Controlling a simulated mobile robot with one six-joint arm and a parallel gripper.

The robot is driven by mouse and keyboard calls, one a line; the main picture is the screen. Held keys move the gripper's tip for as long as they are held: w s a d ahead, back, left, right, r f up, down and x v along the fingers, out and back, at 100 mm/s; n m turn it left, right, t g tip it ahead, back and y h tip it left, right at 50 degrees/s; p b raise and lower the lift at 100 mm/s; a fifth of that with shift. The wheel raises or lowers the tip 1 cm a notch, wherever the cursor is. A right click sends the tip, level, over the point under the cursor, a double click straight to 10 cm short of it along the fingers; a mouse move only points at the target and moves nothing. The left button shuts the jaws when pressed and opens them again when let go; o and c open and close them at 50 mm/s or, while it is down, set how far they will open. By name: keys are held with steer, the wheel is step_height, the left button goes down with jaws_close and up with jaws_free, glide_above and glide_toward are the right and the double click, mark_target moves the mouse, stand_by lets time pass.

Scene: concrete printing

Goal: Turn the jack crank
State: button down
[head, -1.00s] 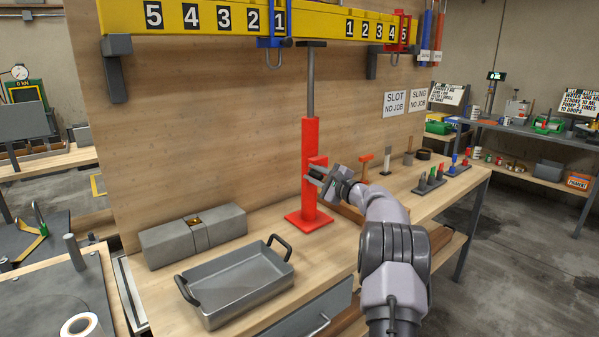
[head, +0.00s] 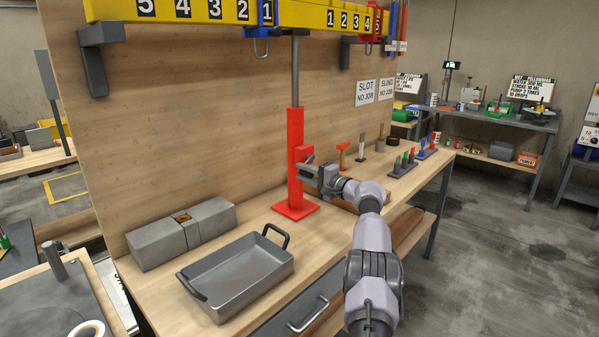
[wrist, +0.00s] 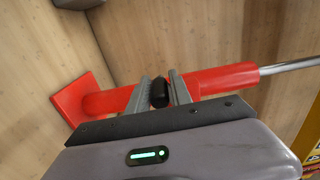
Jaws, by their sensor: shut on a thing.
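The red jack (head: 295,160) stands upright on the wooden bench, with its square base flat and its grey rod (head: 295,70) reaching up to the yellow beam. My gripper (head: 318,178) is at the right side of the jack's column. In the wrist view, my gripper (wrist: 164,92) is shut on a black knob, the handle of the jack crank (wrist: 159,93), in front of the red column (wrist: 215,80). The rest of the crank is mostly hidden by the fingers in both views.
A yellow numbered beam (head: 205,12) with blue and red hooks hangs above. A grey tray (head: 237,310) and a grey block mould (head: 180,232) are on the bench to the left. Small tools and coloured markers (head: 405,164) stand to the right.

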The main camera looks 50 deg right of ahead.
steer(key=shift+s+d+f+n, duration=0.15)
steer(key=shift+d+f+n, duration=0.45)
steer(key=shift+n, duration=0.4)
